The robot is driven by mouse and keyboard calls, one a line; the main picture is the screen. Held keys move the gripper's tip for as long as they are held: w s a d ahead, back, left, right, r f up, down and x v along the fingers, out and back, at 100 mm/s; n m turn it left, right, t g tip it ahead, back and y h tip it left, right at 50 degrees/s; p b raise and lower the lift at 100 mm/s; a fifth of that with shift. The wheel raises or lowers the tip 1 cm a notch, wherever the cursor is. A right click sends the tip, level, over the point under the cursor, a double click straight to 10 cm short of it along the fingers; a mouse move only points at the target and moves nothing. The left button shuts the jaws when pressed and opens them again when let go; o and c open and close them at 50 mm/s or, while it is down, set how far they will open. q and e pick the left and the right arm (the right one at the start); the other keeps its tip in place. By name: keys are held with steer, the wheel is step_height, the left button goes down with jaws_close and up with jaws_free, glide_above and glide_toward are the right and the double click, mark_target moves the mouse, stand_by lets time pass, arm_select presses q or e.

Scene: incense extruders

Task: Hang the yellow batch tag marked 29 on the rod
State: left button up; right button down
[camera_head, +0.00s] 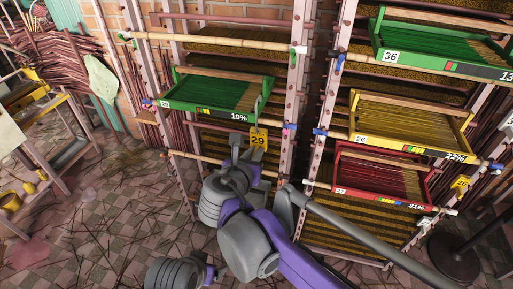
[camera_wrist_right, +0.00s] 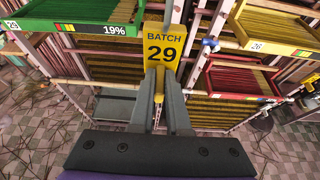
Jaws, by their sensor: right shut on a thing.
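The yellow batch tag marked 29 (camera_head: 258,137) is upright in my right gripper (camera_head: 247,152), in front of the left rack. In the right wrist view, the tag (camera_wrist_right: 161,46) faces the camera, reads "BATCH 29", and its lower end is between the fingertips (camera_wrist_right: 160,84). The green tray (camera_head: 210,110) labelled 29 and 19% sits just up and left of the tag. Pale rods cross the rack: an upper one (camera_head: 210,37) above the green tray and a lower one (camera_head: 186,154) below it. I cannot tell whether the tag touches anything else. My left gripper is out of view.
On the right rack stand a yellow tray (camera_head: 408,138) marked 26, a red tray (camera_head: 380,182) and another green tray (camera_head: 440,62) marked 36. Another yellow tag (camera_head: 461,184) hangs at the far right. A bench stands at left; sticks litter the tiled floor (camera_head: 110,220).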

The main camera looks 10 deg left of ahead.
steer(key=s, duration=0.6)
steer(key=shift+s+a, duration=0.3)
steer(key=shift+s, duration=0.1)
stand_by(0.4)
steer(key=w+d+f+h, duration=0.1)
steer(key=w+d+f, duration=0.3)
steer(key=d, duration=0.5)
steer(key=w+d+f+m+p, duration=0.1)
steer(key=w+d+f, duration=0.3)
steer(key=d, duration=0.6)
steer(key=w+d+f+m+h, duration=0.1)
steer(key=w+d+f, duration=0.4)
steer(key=d, duration=0.4)
steer(key=shift+d+f+h, duration=0.15)
steer(key=shift+f+h, duration=0.15)
steer(key=shift+g, duration=0.3)
